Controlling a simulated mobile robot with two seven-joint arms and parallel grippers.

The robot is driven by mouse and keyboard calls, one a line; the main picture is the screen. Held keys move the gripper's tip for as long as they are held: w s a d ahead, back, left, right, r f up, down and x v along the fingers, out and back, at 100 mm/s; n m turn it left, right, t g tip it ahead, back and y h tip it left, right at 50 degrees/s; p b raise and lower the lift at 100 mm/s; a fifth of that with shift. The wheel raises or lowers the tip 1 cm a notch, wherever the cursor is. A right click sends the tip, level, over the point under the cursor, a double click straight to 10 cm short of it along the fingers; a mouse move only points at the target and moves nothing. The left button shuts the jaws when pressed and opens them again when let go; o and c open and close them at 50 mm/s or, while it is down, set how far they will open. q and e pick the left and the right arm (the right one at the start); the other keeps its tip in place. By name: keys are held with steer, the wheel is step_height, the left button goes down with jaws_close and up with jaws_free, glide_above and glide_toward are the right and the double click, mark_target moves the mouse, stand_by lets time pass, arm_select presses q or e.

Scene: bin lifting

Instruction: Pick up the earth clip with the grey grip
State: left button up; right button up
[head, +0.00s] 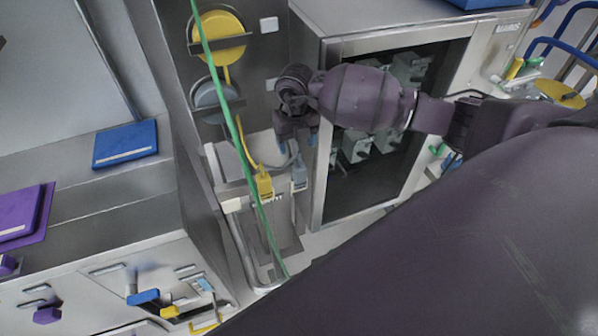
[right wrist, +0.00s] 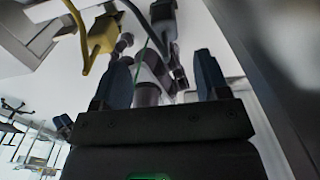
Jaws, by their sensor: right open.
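The earth clip with the grey grip (head: 299,179) hangs at the edge of a narrow metal stand, beside the clip with the yellow grip (head: 264,185). A grey cable runs up from the grey clip. My right gripper (head: 297,142) is just above the grey clip, with its blue fingertips apart and nothing between them. In the right wrist view the open fingers (right wrist: 160,78) show below the grey clip (right wrist: 164,22), which is apart from them. The yellow clip (right wrist: 101,36) is left of it there. My left gripper is not in view.
A yellow reel (head: 217,34) and a grey reel (head: 207,94) are on the steel wall behind. A glass-fronted cabinet (head: 322,45) stands close right of my right gripper. A green line (head: 228,110) crosses in front of the stand (head: 233,204). A counter with a blue folder (head: 125,144) is at left.

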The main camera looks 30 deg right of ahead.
mark_target(299, 166)
step_height(299, 166, down, 5)
steer(key=shift+s+f+b, duration=0.1)
steer(key=shift+f+b, duration=0.1)
steer(key=shift+b, duration=0.45)
steer(key=f, duration=0.1)
steer(key=f+b, duration=0.2)
steer(key=f, duration=0.1)
steer(key=shift+s+d, duration=0.2)
steer(key=shift+s, duration=0.1)
steer(key=shift+f+b, duration=0.35)
steer(key=shift+b, duration=0.15)
steer(key=shift+c, duration=0.8)
steer(key=c, duration=0.9)
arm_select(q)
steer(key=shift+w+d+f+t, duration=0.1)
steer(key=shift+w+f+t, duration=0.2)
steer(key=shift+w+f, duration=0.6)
arm_select(e)
steer(key=shift+r, duration=0.1)
steer(key=shift+c, duration=0.5)
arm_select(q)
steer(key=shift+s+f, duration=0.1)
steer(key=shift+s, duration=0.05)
